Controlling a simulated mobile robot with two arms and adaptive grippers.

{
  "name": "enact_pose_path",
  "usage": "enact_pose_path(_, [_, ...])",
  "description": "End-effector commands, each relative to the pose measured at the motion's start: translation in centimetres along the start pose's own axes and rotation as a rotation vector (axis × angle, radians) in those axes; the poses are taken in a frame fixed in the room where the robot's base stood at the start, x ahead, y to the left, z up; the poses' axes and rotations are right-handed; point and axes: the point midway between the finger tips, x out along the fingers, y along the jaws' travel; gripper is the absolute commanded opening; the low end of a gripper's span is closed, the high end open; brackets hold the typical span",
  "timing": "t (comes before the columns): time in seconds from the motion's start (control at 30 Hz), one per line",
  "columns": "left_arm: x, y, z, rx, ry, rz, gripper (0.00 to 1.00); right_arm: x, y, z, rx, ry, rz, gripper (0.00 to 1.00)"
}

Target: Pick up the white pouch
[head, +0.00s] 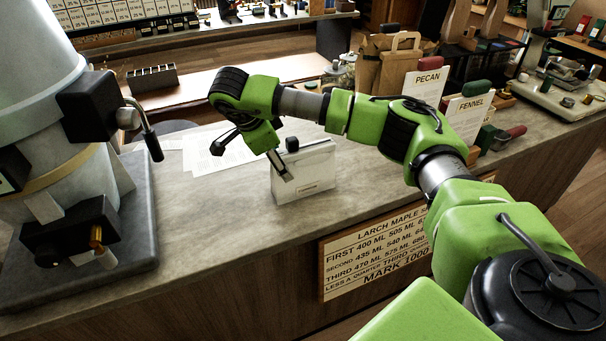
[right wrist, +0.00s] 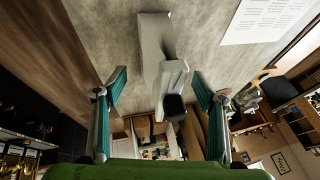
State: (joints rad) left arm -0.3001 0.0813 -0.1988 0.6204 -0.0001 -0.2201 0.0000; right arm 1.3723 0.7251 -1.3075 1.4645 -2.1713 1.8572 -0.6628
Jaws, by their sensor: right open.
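The white pouch (head: 312,174) stands upright on the grey counter in the head view, with a black cap-like part (head: 292,144) at its top. My right gripper (head: 280,166) is at the pouch's upper left part, pointing down, and partly overlaps it. In the right wrist view my right gripper (right wrist: 158,78) is open, with one finger on each side of the pouch (right wrist: 171,76). Gaps show between the pouch and both fingers there. The black part (right wrist: 173,107) lies between the fingers. My left gripper is not in view.
A large pale machine (head: 45,90) on a dark base stands at the left of the counter (head: 225,215). Paper sheets (head: 225,148) lie behind the pouch.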

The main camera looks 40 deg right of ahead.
Motion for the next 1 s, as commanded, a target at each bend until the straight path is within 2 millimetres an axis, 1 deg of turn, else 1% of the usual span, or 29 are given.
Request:
enact_pose_path(0.03, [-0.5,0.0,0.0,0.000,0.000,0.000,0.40,0.8,0.1,-0.1,-0.001,0.001,0.004,0.64])
enact_pose_path(0.1, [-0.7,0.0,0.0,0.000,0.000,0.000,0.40,1.8,0.1,0.0,-0.001,-0.001,0.003,0.64])
enact_pose_path(0.27, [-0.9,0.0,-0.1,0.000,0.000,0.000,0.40,3.1,0.0,0.1,-0.001,-0.003,0.000,0.64])
enact_pose_path(0.37, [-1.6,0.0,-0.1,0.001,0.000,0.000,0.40,3.7,0.1,-0.1,-0.001,-0.002,0.003,0.64])
enact_pose_path(0.53, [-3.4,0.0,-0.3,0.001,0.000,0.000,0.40,6.1,0.6,-0.4,-0.001,-0.001,0.005,0.64])
enact_pose_path(0.63, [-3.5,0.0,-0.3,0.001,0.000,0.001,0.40,7.6,0.5,-0.2,0.000,-0.002,0.003,0.64])
enact_pose_path(0.77, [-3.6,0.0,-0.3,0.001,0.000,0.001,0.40,8.3,0.5,-0.1,0.000,-0.003,0.001,0.64])
enact_pose_path(0.93, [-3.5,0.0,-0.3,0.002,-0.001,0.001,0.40,8.4,0.5,-0.1,-0.001,-0.004,0.000,0.64])
enact_pose_path(0.97, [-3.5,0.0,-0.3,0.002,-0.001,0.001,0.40,8.4,0.5,-0.1,-0.001,-0.004,0.000,0.61])
enact_pose_path(1.0, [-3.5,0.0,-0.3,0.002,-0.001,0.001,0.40,8.4,0.5,-0.1,-0.001,-0.004,0.000,0.51])
